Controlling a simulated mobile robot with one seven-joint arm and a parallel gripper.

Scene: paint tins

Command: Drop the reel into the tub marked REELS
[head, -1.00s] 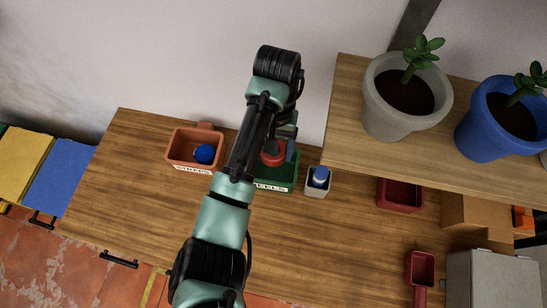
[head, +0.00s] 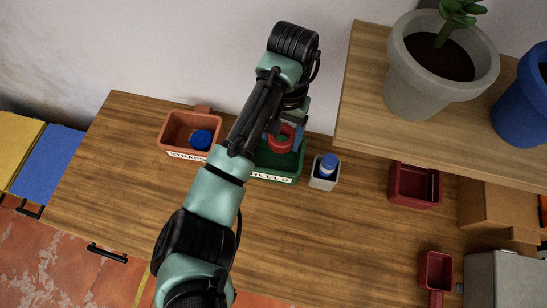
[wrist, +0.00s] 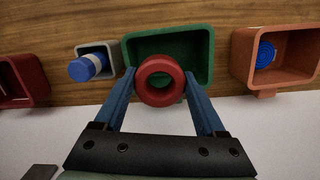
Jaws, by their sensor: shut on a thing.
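My gripper (wrist: 159,78) has its two blue fingers shut on the sides of the red ring-shaped reel (wrist: 160,87). The reel also shows in the head view (head: 281,140), partly behind my arm. The green tub (head: 289,171) stands on the wooden bench. Its front label is partly covered by my arm, and only its last letters, like "EELS", show. In the wrist view the reel overlaps the near part of the green tub (wrist: 204,45) and is held above it; its exact height is hard to tell. The visible inside of the tub looks empty.
An orange tub (head: 166,139) with a blue item (head: 201,139) stands left of the green tub. A small grey tub (head: 322,184) with a blue-and-white bottle (head: 328,166) stands right. A raised shelf (head: 372,140) carries pots at right. The bench front is clear.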

